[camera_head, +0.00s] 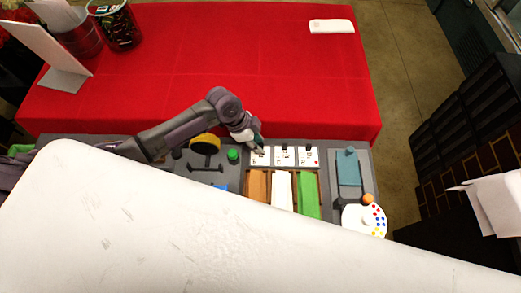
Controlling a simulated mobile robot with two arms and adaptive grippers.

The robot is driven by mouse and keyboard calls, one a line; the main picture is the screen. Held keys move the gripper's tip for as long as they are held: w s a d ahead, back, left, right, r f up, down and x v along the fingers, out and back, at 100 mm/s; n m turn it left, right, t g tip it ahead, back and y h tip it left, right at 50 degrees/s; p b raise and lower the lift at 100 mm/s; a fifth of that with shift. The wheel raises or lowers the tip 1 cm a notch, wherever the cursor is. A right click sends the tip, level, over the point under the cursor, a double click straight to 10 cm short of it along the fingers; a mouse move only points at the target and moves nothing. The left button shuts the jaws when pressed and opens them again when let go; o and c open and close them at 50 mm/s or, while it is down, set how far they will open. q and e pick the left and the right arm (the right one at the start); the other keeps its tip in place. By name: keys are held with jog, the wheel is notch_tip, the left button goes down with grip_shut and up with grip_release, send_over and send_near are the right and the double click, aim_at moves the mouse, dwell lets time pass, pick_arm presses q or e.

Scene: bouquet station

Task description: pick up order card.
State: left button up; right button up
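Each has small dark marks that are too small to read. My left gripper (257,147) reaches in from the left, with its fingertips at the top of the left card. It is too small to tell whether the fingers are open or shut, or whether they touch the card. My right gripper is not in view.
A red-covered table (200,65) lies beyond and is mostly clear. Brown, white and green strips (308,195) lie before the cards. A round paint palette (364,220) and orange ball (368,200) are at right. A green knob (233,155) stands left. A white foreground surface hides the nearer station.

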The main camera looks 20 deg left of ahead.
pick_arm(q)
grip_shut()
jog(key=shift+r, duration=0.1)
